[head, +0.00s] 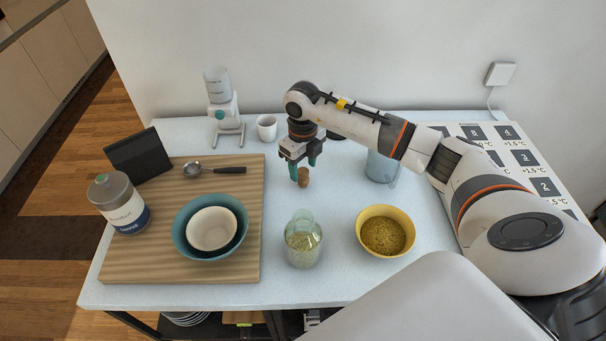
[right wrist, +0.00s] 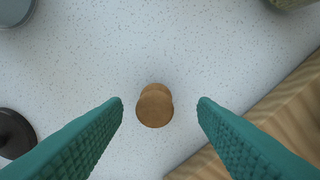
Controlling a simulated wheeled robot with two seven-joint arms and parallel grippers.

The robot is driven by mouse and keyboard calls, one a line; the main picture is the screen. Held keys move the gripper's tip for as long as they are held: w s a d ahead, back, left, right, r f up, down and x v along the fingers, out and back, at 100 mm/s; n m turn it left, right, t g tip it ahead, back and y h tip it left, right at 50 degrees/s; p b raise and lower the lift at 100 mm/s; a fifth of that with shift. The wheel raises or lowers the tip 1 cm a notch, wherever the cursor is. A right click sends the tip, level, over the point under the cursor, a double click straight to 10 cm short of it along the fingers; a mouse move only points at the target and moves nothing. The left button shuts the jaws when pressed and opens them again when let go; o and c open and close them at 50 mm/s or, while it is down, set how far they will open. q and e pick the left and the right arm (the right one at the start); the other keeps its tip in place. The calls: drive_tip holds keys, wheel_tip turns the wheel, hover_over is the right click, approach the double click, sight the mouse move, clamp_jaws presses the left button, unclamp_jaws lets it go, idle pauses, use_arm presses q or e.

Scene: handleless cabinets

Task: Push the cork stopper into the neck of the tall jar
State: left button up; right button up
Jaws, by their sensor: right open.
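The brown cork stopper (head: 303,177) stands on the white table behind the jar. In the right wrist view the cork stopper (right wrist: 155,106) lies centred between the two green fingers. My right gripper (head: 304,170) points down at the cork and is open, with a gap on each side of it in the wrist view (right wrist: 161,106). The clear glass jar (head: 303,243) stands upright near the front middle of the table, with pale contents and an open, greenish neck. My left gripper is not in view.
A yellow bowl of grain (head: 385,232) stands right of the jar. A wooden board (head: 251,200) at left holds nested bowls (head: 195,251), a labelled container (head: 118,203) and a spoon (head: 215,170). A blue-grey vessel (head: 382,167) stands behind the yellow bowl, and a white cup (head: 267,128) at the back.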

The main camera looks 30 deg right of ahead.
sight(303, 171)
drive_tip(key=shift+f+p, duration=0.35)
drive_tip(key=shift+f, duration=0.1)
drive_tip(key=f, duration=0.1)
drive_tip(key=f+p, duration=0.1)
drive_tip(key=f, duration=0.1)
drive_tip(key=shift+w+d+f, duration=0.2)
drive_tip(key=shift+f, duration=0.4)
drive_tip(key=shift+c, duration=0.5)
drive_tip(key=c, duration=0.9)
